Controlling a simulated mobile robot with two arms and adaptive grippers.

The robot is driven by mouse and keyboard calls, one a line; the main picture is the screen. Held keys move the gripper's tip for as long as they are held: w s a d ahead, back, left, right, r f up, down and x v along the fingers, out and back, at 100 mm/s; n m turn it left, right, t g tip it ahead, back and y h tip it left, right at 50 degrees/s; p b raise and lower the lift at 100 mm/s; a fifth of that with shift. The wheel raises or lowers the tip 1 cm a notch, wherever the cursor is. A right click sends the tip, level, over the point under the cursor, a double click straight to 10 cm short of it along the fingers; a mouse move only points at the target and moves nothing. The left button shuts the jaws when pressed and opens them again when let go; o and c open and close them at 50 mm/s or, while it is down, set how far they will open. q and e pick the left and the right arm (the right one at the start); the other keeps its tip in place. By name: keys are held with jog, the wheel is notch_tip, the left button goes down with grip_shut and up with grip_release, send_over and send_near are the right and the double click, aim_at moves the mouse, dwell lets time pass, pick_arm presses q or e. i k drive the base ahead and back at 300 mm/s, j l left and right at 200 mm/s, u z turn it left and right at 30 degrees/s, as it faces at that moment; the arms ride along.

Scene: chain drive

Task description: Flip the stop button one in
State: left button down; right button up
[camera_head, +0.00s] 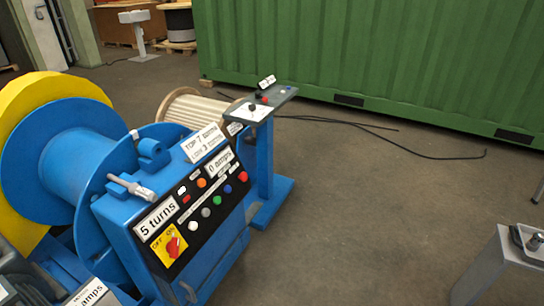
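A blue winch machine stands at the left with a sloped black control panel (206,221). The panel carries several round buttons, among them a red button (243,177) at its upper right end and a blue button (227,189) beside it. A red rotary switch (172,247) sits on a yellow plate at the lower left. A grey console (285,95) on a blue post has a small red knob (264,100) and black levers. No label legibly names stop button one, so I cannot tell which it is or its state. Neither gripper shows.
A grey pedestal (490,265) with a dark-handled control box (528,240) stands at the lower right. A green container (380,55) closes off the back. Black cables (400,143) lie on the floor. The floor (370,220) between machine and pedestal is clear.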

aim_at(243, 176)
jog(key=i+z, duration=0.15)
jog(key=i, duration=0.75)
